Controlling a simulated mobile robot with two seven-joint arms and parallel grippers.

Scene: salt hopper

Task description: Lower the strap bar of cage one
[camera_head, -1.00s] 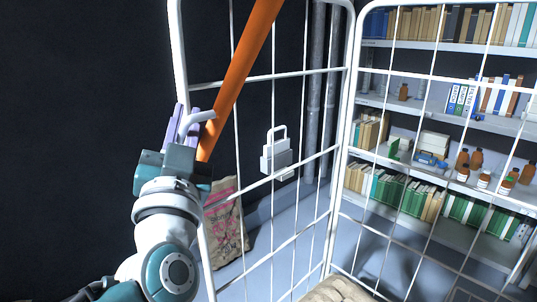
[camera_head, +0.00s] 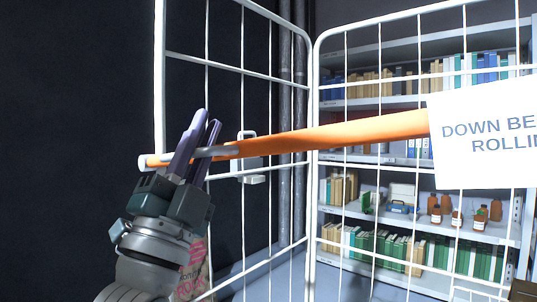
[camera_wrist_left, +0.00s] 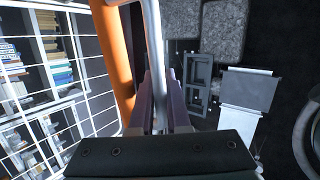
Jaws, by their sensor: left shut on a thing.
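The orange strap bar (camera_head: 330,134) runs nearly level across the cage front in the head view, rising slightly to the right. Its pale left end is near the left post of the white wire cage (camera_head: 160,80); I cannot tell whether it rests in anything. A white sign (camera_head: 485,140) reading "DOWN BE… ROLLIN…" hangs at its right. My left gripper (camera_head: 207,118) is shut on the bar's grey handle (camera_head: 215,152). In the left wrist view, the gripper (camera_wrist_left: 160,90) has the pale rod of the handle between its fingers, beside the orange bar (camera_wrist_left: 113,55). My right gripper is not shown.
A white latch-like fitting (camera_head: 250,178) on the cage mesh is partly behind the bar. Shelves (camera_head: 395,105) with books and brown bottles (camera_head: 440,207) stand beyond the mesh. A paper sack (camera_head: 192,275) is low behind my left arm. The dark left side looks clear.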

